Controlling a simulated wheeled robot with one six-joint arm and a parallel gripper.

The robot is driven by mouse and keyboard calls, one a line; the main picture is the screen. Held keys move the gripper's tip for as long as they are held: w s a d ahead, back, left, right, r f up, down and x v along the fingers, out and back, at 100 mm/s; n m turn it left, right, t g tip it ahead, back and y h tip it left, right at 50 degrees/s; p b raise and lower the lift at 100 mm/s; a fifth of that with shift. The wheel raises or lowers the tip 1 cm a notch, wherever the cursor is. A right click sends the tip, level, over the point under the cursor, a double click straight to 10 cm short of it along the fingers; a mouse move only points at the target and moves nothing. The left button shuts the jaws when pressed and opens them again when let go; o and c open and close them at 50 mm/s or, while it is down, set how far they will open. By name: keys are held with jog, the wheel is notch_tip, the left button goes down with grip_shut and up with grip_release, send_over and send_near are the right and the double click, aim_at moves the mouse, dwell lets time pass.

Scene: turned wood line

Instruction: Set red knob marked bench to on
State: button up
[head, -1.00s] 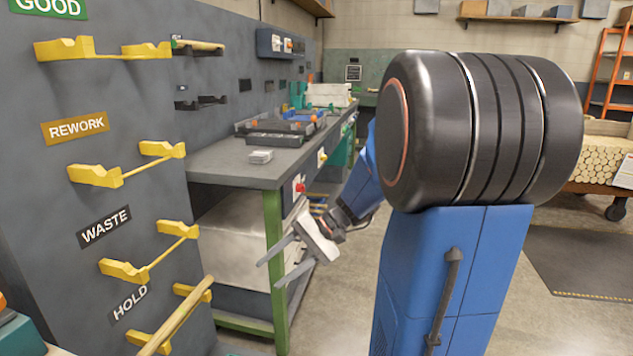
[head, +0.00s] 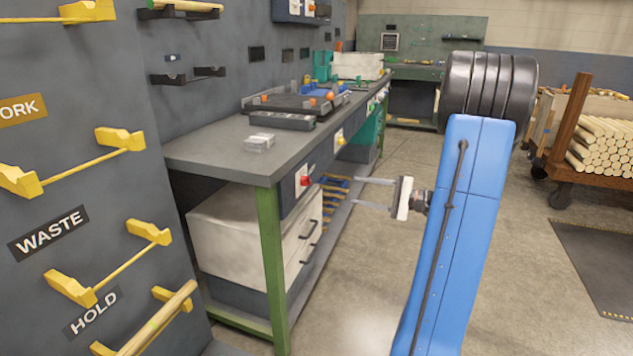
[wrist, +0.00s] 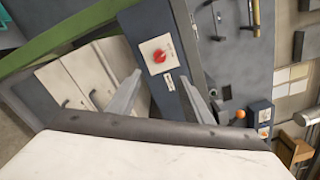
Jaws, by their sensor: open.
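The red knob (head: 305,181) sits on a white plate on the dark front panel of the workbench, near its green front leg. In the wrist view the red knob (wrist: 159,56) shows on its white plate, with a small label below it that is too small to read. My gripper (head: 366,193) is open and empty, to the right of the knob, with its fingers pointing left towards the bench front. In the wrist view my gripper (wrist: 160,92) has its fingertips apart, with the knob beyond and between them. The fingers do not touch it.
The workbench (head: 205,150) carries trays and small parts. A pale drawer cabinet (head: 250,243) stands beneath it. Yellow rod holders (head: 90,165) stick out of the grey panel at left. A log cart (head: 590,160) stands at right. The floor beside the bench is clear.

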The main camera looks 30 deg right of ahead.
aim_at(306, 181)
jog(key=x, duration=1.6)
jog(key=shift+a, duration=0.15)
jog(key=shift+w, duration=0.1)
jog(key=shift+c, duration=0.3)
jog(key=c, duration=1)
